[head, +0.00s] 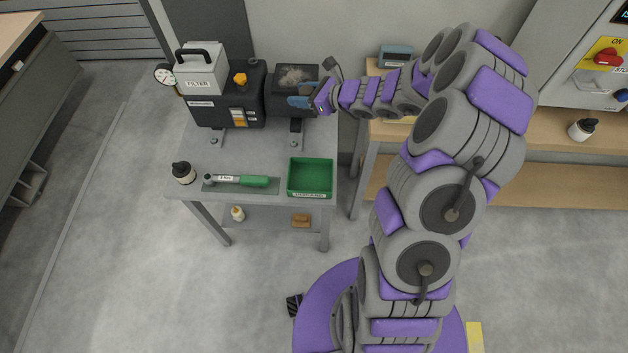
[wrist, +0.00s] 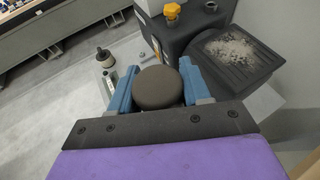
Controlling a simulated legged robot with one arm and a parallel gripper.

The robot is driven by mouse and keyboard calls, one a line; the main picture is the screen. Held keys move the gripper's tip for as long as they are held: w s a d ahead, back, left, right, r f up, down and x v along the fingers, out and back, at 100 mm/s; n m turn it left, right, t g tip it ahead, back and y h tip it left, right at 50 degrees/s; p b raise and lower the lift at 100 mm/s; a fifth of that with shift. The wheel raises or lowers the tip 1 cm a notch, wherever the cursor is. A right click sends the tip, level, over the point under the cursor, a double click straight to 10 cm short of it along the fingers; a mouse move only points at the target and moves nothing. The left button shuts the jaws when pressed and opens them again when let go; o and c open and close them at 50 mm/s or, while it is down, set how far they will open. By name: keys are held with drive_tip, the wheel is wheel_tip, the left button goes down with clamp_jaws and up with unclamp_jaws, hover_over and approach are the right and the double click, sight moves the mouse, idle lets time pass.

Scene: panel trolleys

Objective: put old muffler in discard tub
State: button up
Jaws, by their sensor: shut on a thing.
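My gripper (head: 300,101) is at the front of the black machine's right-hand block in the head view. In the wrist view its two blue fingers (wrist: 158,82) are shut on a dark, round, drum-like part, which looks like the old muffler (wrist: 158,90). I cannot make out the muffler in the head view, and I cannot tell whether it still touches the machine. A green open tub (head: 311,160) stands at the front right of the trolley top and looks empty.
The black machine (head: 222,109) carries a white filter box (head: 202,70) and a block with grey debris on its top (head: 293,76). A wooden bench (head: 375,140) is close on the right.

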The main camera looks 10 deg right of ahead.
drive_tip(key=s+f+n+g+b, duration=0.1)
drive_tip(key=s+f, duration=0.2)
drive_tip(key=f, duration=0.4)
drive_tip(key=s+f+n+g+y+b, duration=0.1)
drive_tip(key=s+f, duration=0.2)
drive_tip(key=f, duration=0.5)
drive_tip(key=s+f+n+g+y+b, duration=0.1)
drive_tip(key=s+f, duration=0.2)
drive_tip(key=f, duration=0.4)
drive_tip(key=shift+s+d+f+g+b, duration=0.2)
drive_tip(key=shift+s+d+g+b, duration=0.05)
drive_tip(key=shift+s+g+b, duration=0.1)
drive_tip(key=shift+a+f, duration=0.2)
drive_tip(key=shift+f, duration=0.4)
drive_tip(key=shift+d+f+b, duration=0.2)
drive_tip(key=shift+f+b, duration=0.25)
drive_tip(key=shift+f, duration=0.75)
drive_tip(key=shift+d+f+y, duration=0.2)
drive_tip(key=shift+y, duration=0.1)
drive_tip(key=shift+d+r, duration=0.1)
drive_tip(key=shift+d, duration=0.1)
drive_tip(key=shift+a+f, duration=0.2)
drive_tip(key=shift+a, duration=0.1)
drive_tip(key=o, duration=0.8)
drive_tip(key=shift+a+r, duration=0.1)
drive_tip(key=shift+a, duration=0.05)
drive_tip(key=shift+o, duration=1.3)
drive_tip(key=shift+d, duration=0.2)
